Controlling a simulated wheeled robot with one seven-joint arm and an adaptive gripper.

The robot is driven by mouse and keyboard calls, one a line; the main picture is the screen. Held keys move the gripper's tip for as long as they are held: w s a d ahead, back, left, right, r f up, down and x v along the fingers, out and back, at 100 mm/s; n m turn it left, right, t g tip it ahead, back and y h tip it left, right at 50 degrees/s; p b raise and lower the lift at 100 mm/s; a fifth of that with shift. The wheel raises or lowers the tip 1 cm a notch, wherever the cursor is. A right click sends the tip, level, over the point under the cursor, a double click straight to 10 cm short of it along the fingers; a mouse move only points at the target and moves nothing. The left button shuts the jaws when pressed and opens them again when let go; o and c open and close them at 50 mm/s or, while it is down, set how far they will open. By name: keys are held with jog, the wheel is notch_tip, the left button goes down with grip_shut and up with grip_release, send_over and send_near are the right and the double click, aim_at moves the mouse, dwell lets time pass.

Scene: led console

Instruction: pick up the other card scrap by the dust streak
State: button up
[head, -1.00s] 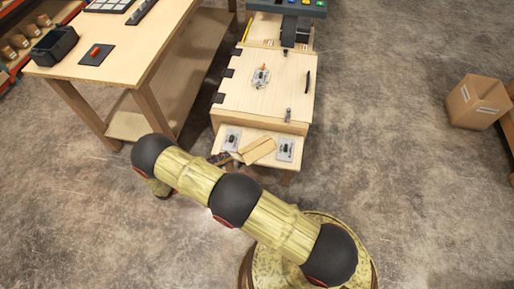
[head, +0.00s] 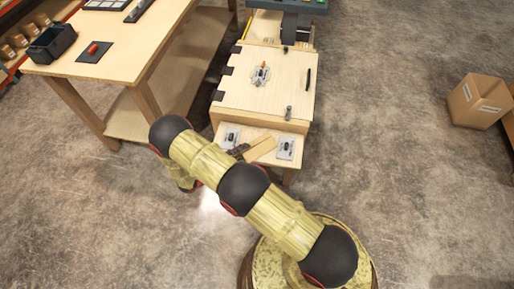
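A tan card piece (head: 263,148) shows at the low front ledge of the wooden console, between two grey plates. My arm hides part of the area below and left. I cannot make out a dust streak or a second scrap at this size.
The wooden console (head: 240,98) has black hinges and a handle on its top. Grey plates (head: 231,138) and (head: 286,148) flank the card on the ledge. A workbench (head: 120,60) stands left, and a cardboard box (head: 478,101) lies on the floor at right.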

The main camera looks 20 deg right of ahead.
jog(key=shift+w+d, duration=0.15)
jog(key=shift+d, duration=0.9)
grip_shut()
